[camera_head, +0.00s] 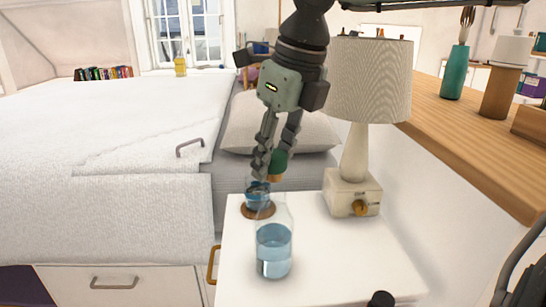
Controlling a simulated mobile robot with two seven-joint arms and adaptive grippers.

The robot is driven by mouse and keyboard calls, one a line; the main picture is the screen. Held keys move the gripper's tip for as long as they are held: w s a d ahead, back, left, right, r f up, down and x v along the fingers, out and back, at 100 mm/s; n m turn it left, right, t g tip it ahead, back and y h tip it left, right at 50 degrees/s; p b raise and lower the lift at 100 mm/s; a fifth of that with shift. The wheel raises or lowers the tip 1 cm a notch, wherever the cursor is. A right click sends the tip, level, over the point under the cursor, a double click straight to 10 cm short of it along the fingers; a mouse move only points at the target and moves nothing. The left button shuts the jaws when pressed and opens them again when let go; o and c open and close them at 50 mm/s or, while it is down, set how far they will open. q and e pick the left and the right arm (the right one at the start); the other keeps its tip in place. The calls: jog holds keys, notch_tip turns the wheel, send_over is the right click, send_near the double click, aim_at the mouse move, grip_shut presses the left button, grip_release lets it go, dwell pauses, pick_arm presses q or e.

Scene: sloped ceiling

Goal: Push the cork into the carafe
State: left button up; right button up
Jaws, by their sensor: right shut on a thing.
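The carafe (273,252) is clear glass with blue water in its lower part. It stands upright near the front of the white bedside table (340,270). My right gripper (269,166) reaches down from the top, above and behind the carafe's mouth in the picture. It is shut on the cork (277,165), a small piece with a green upper part and a brown lower end. The cork is apart from the carafe's neck. The fingers partly hide it. My left gripper is not in view.
A blue glass (258,194) on a round brown coaster (258,211) stands behind the carafe. A lamp (352,190) stands at the table's back right. The bed (120,190) is on the left, a wooden shelf (470,125) on the right.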

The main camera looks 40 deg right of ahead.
jog(key=shift+b, duration=0.3)
jog(key=shift+f+b, duration=1.3)
jog(key=shift+b, duration=0.15)
dwell(1.7)
jog(key=o, duration=0.8)
jog(key=shift+o, duration=0.2)
jog(key=o, duration=0.5)
jog(key=shift+r, duration=0.1)
